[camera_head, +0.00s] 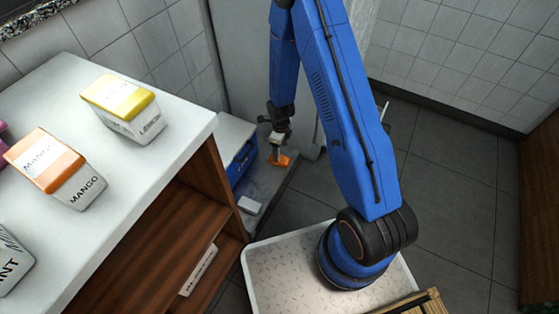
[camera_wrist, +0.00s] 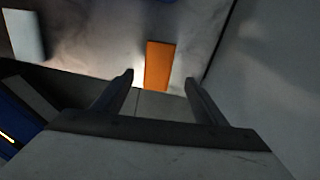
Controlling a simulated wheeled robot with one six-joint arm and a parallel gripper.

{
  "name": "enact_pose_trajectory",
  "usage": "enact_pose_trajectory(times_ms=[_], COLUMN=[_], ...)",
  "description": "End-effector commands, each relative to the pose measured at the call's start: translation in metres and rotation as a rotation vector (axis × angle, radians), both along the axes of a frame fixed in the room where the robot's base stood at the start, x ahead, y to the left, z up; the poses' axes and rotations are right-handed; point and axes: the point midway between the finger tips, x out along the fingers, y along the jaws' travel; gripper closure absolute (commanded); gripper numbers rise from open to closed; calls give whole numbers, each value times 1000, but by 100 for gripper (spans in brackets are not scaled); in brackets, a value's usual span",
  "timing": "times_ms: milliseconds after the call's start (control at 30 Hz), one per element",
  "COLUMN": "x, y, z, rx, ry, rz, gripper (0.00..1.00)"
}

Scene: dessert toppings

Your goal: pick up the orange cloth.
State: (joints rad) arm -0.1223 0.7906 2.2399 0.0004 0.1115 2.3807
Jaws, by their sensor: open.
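The orange cloth (camera_wrist: 158,66) is a flat orange strip on a pale grey surface in the wrist view, just beyond and between my fingertips. It also shows in the head view (camera_head: 280,160), low in the corner right of the blue box. My gripper (camera_wrist: 160,82) is open and empty, with a finger on either side of the cloth's line. In the head view my gripper (camera_head: 277,150) hangs down right over the cloth. I cannot tell the height between them.
A blue box (camera_head: 242,160) with a pale lid stands left of my gripper. A small white block (camera_head: 249,205) lies nearby and shows in the wrist view (camera_wrist: 24,36). A wall rises at the wrist view's right. The white counter (camera_head: 62,105) holds several labelled cartons.

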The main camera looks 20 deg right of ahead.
Motion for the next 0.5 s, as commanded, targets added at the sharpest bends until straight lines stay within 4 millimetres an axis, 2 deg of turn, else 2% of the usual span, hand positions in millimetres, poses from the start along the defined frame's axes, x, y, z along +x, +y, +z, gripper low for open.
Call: enact_pose_trajectory(times_ms=[167,500], x=[0,-3], y=[1,5], z=[-7,-46], rx=[0,-1], ry=[0,2], rz=[0,0], gripper=[34,34])
